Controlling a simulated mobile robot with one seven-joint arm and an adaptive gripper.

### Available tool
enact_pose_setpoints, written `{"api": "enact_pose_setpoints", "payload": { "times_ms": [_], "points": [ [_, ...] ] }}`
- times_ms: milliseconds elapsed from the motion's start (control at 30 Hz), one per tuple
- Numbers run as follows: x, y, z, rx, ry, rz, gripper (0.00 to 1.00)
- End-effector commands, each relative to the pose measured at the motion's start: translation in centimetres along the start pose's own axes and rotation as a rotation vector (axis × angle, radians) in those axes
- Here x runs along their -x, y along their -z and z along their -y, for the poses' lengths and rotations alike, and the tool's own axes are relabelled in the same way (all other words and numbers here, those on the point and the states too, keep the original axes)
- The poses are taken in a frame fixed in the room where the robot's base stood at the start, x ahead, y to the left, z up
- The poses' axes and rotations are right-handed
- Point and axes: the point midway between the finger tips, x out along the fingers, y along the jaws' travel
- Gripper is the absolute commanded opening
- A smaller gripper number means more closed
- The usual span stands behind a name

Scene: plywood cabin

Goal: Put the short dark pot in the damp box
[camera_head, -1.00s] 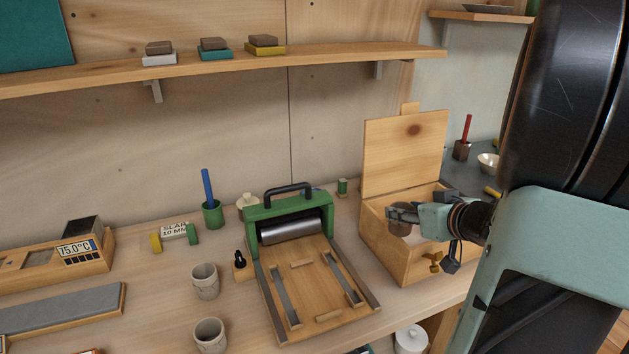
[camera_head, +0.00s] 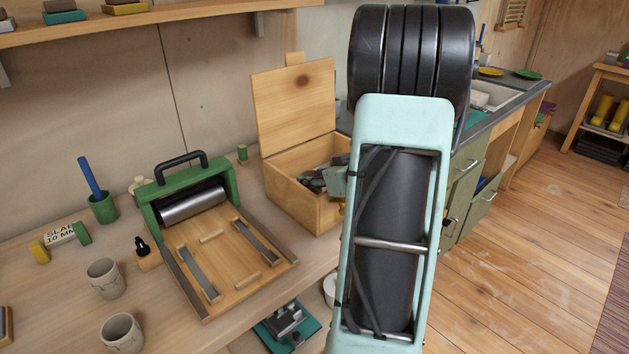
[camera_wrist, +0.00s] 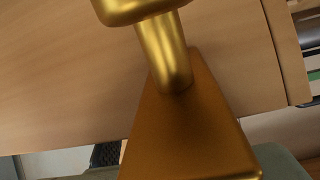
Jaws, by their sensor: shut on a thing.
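The damp box (camera_head: 296,204) is a wooden box on the bench with its lid (camera_head: 293,100) standing open. My gripper (camera_head: 314,180) reaches in over the box's right side, and its fingers are down inside the opening. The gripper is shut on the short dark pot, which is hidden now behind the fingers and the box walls. My arm covers the right end of the box in the head view. The wrist view is filled by a brass fitting (camera_wrist: 190,125) close to the lens, with wood behind it; the pot and fingertips do not show there.
A green slab roller (camera_head: 225,165) with a wooden bed stands left of the box. Two pale clay cups (camera_head: 105,279) and a green holder with a blue stick (camera_head: 103,207) are further left. A shelf (camera_head: 130,24) runs above. Floor is clear at right.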

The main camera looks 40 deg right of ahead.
Motion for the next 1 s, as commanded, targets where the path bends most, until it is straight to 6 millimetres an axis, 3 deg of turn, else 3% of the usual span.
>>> {"api": "enact_pose_setpoints", "payload": {
  "times_ms": [333,367,500,867,1000],
  "points": [
    [-0.1,-0.2,0.0,0.001,0.0,-0.002,0.12],
    [-0.2,-0.2,0.0,0.001,0.0,-0.001,0.41],
    [-0.1,-0.2,0.0,0.002,0.0,-0.002,0.56],
    [0.1,0.2,0.0,0.002,0.0,-0.003,0.58],
    [2.0,0.3,-0.1,0.001,-0.003,-0.003,0.58]
  ]
}}
